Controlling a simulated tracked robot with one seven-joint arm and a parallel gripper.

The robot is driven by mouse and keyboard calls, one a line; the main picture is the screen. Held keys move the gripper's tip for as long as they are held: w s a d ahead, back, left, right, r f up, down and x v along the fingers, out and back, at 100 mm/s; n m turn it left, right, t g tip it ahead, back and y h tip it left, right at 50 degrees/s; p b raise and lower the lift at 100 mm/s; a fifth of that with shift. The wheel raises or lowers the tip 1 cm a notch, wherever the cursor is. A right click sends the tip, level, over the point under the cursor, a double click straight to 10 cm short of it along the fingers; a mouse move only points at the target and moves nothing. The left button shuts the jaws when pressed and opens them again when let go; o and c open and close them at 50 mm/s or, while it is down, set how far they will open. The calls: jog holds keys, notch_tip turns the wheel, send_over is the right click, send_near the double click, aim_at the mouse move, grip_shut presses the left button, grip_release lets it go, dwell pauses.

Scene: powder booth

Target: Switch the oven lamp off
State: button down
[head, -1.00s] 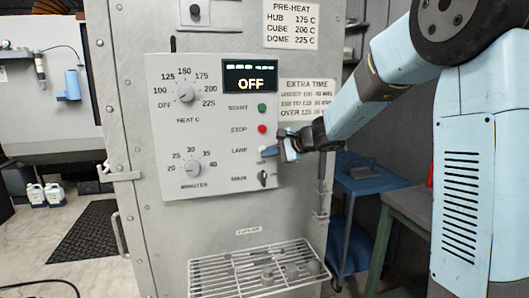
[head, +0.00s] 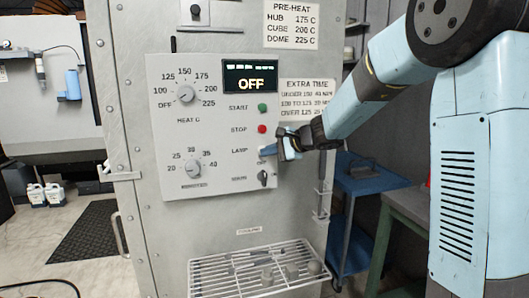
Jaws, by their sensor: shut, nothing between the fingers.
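The oven's control panel (head: 215,190) is on the grey oven front in the head view. The lamp switch (head: 266,151) is a small light-coloured lever beside the LAMP label, below the red stop button (head: 262,129). My gripper (head: 277,151) is shut and empty, with its tip right at the switch. The gripper partly hides the switch, so I cannot tell for certain whether they touch or which way the lever sits. The display (head: 250,77) reads OFF.
A green start button (head: 262,108) sits above the stop button. A main rotary switch (head: 263,178) is just below the lamp switch. A wire rack (head: 230,270) juts out below the panel. A blue cart (head: 365,180) stands right of the oven.

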jog(key=shift+w+a, duration=0.1)
jog(key=shift+w, duration=0.35)
dwell(0.6)
jog(key=shift+s+d, duration=0.25)
jog(key=shift+s, duration=0.65)
jog(key=s+d, duration=0.1)
jog(key=s, duration=0.4)
jog(key=shift+s+d, duration=0.35)
jog(key=shift+s, duration=0.05)
jog(key=shift+s, duration=0.1)
jog(key=s+d+n+h, duration=0.3)
jog(key=s+d, duration=0.3)
jog(key=s, duration=0.4)
jog(key=s+d+n+g+h, duration=0.1)
jog(key=s+d+n+h, duration=0.3)
jog(key=s+d, duration=0.3)
jog(key=s+d+n+h, duration=0.3)
jog(key=s+d, duration=0.3)
jog(key=s, duration=0.7)
jog(key=shift+s+d+f+g+h, duration=0.15)
jog(key=shift+s+f+g+h, duration=0.15)
